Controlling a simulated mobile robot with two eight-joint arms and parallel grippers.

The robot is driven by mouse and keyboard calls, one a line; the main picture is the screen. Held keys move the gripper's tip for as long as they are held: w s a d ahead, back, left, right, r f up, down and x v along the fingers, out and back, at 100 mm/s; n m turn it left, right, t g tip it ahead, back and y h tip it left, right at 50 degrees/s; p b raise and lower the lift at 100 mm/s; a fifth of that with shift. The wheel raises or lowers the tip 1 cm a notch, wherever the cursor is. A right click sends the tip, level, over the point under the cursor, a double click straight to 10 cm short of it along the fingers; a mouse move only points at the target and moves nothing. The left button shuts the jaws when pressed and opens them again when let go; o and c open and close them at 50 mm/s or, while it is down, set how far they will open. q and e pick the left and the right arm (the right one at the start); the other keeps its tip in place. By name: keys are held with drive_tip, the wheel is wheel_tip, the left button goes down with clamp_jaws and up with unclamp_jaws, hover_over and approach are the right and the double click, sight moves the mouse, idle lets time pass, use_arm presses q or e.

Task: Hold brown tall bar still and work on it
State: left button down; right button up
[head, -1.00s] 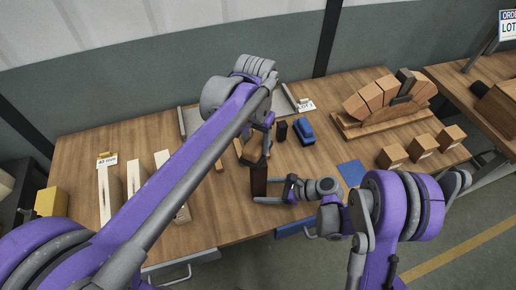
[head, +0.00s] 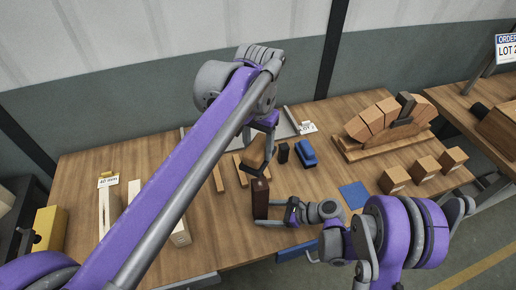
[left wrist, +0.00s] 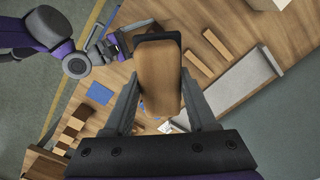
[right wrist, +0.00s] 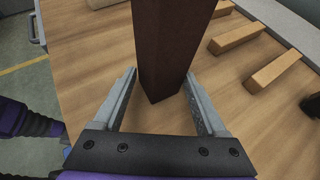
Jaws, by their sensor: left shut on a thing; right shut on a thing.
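The brown tall bar (head: 260,203) stands upright near the front edge of the table. My right gripper (head: 268,211) is shut on its lower part from the right. In the right wrist view the dark bar (right wrist: 170,45) rises between the two fingers, its top out of frame. My left gripper (head: 260,141) is shut on a tan wooden block (head: 254,155) and holds it just above and behind the bar's top. In the left wrist view the block (left wrist: 158,85) has a dark far end. I cannot tell whether block and bar touch.
Behind the bar lie wooden strips (head: 218,178), a small black block (head: 284,153) and a blue tool (head: 305,153). To the right are a blue mat (head: 354,195), several tan blocks (head: 394,180) and a wooden arch on a stand (head: 380,150). Pale bars lie at the left.

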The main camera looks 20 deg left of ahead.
use_arm(q)
drive_tip(key=shift+f, duration=0.2)
idle(0.3)
drive_tip(key=shift+f, duration=3.5)
drive_tip(key=shift+s+f, duration=0.1)
drive_tip(key=shift+f, duration=0.25)
drive_tip(key=shift+s+d+f, duration=0.25)
drive_tip(key=shift+s+d, duration=0.25)
drive_tip(key=shift+s, duration=0.2)
drive_tip(key=shift+w+a+r, duration=0.1)
drive_tip(key=shift+w+a, duration=0.4)
drive_tip(key=shift+w, duration=0.3)
drive_tip(key=shift+r, duration=4.1)
drive_tip(key=shift+f, duration=0.15)
